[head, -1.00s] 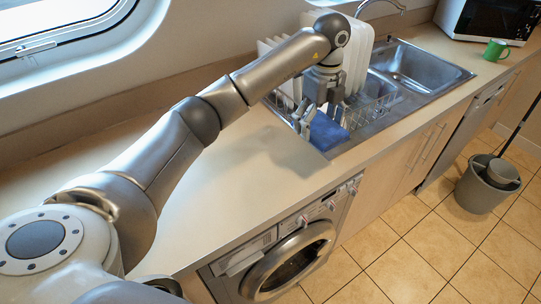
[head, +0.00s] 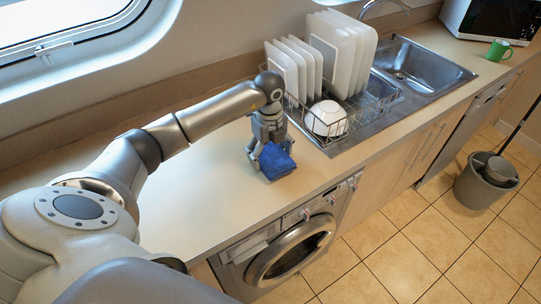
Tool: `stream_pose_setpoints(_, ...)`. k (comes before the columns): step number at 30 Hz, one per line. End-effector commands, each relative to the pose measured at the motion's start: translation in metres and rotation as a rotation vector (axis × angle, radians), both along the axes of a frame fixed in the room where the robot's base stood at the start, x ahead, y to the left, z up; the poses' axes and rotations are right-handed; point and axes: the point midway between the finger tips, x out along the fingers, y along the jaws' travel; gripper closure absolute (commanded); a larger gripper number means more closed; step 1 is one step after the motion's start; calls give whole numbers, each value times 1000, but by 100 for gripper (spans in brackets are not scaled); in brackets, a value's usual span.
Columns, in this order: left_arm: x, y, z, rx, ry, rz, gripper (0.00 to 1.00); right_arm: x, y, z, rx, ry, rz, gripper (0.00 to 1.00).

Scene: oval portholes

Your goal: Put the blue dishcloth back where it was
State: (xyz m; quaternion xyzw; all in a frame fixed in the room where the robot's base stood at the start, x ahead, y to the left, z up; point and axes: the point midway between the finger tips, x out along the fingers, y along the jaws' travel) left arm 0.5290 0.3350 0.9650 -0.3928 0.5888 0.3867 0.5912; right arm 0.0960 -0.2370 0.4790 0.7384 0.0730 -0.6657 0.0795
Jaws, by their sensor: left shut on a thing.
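The blue dishcloth (head: 277,163) is bunched up at the counter, to the left of the dish rack. My left gripper (head: 265,155) points down and is shut on the dishcloth. The cloth hangs at or just above the wooden counter (head: 205,190); I cannot tell whether it touches. My right gripper is not in view.
A wire dish rack (head: 316,128) holds white plates (head: 285,70) and a white bowl (head: 326,118) beside the steel sink (head: 412,68). A green mug (head: 497,50) and a microwave (head: 490,18) stand farther right. Below are a washing machine (head: 290,250) and a grey bucket (head: 485,182).

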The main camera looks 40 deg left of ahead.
Motion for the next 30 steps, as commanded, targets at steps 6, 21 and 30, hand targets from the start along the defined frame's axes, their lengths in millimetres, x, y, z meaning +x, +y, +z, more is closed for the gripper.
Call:
stream_pose_setpoints(6, 0, -2, -21, -2, 3, -2, 35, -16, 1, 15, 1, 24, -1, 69)
stream_pose_setpoints(21, 0, -2, -25, -1, 2, -2, 0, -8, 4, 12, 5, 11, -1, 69)
stream_pose_setpoints(30, 0, -2, -25, -1, 2, -2, 0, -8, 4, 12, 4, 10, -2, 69)
